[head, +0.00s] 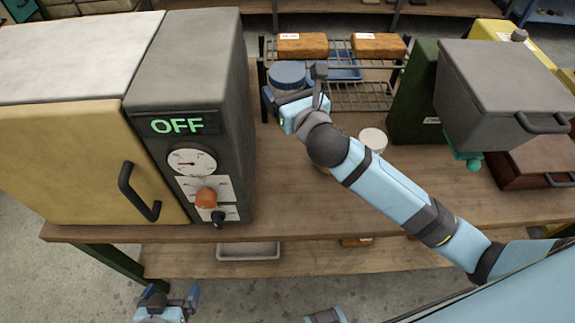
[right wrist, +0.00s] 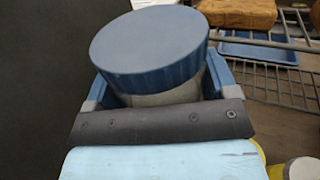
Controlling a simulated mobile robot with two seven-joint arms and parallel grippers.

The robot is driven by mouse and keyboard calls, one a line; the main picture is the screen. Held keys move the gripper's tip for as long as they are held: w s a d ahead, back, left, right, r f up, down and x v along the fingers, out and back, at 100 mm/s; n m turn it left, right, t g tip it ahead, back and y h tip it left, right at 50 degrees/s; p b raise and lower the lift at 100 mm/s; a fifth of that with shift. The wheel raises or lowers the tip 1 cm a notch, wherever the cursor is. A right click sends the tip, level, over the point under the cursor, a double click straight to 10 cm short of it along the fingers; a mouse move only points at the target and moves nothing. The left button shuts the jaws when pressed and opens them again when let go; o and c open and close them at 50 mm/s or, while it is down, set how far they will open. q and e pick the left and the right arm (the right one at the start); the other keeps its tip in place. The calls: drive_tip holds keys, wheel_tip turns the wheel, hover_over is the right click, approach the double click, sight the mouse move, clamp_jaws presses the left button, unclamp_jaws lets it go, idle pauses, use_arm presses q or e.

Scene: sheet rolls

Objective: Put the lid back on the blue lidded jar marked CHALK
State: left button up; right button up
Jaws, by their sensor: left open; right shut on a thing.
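The blue round lid (head: 288,73) is at the back of the table, just right of the dark cabinet. In the right wrist view the lid (right wrist: 150,45) sits over a pale grey round body (right wrist: 165,95), seemingly the jar; I cannot tell whether it is fully seated. No CHALK marking is readable. My right gripper (head: 293,86) reaches in from the right and is shut on the pale body just under the lid, its fingers partly hidden by the lid. My left gripper (head: 170,300) is open and empty, low in front of the table.
A cabinet with an OFF display (head: 180,125) stands close on the left. A wire rack (head: 365,97) with brown blocks is behind right. A white-topped round container (head: 373,139) stands beside my right arm. A grey lidded box (head: 500,95) is at right. The front middle of the table is clear.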

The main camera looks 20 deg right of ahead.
use_arm(q)
drive_tip(key=f+b, duration=0.2)
drive_tip(key=b, duration=0.1)
drive_tip(key=f+b, duration=0.1)
drive_tip(key=shift+w+d+n, duration=0.25)
drive_tip(key=shift+d+n, duration=0.05)
use_arm(e)
wheel_tip(320, 180, down, 16)
drive_tip(key=shift+r, duration=0.15)
wheel_tip(320, 180, down, 4)
drive_tip(key=shift+r+b, duration=0.25)
drive_tip(key=shift+b, duration=0.8)
drive_tip(key=shift+f, duration=0.35)
use_arm(q)
drive_tip(key=shift+a+f, duration=0.1)
drive_tip(key=shift+f, duration=0.4)
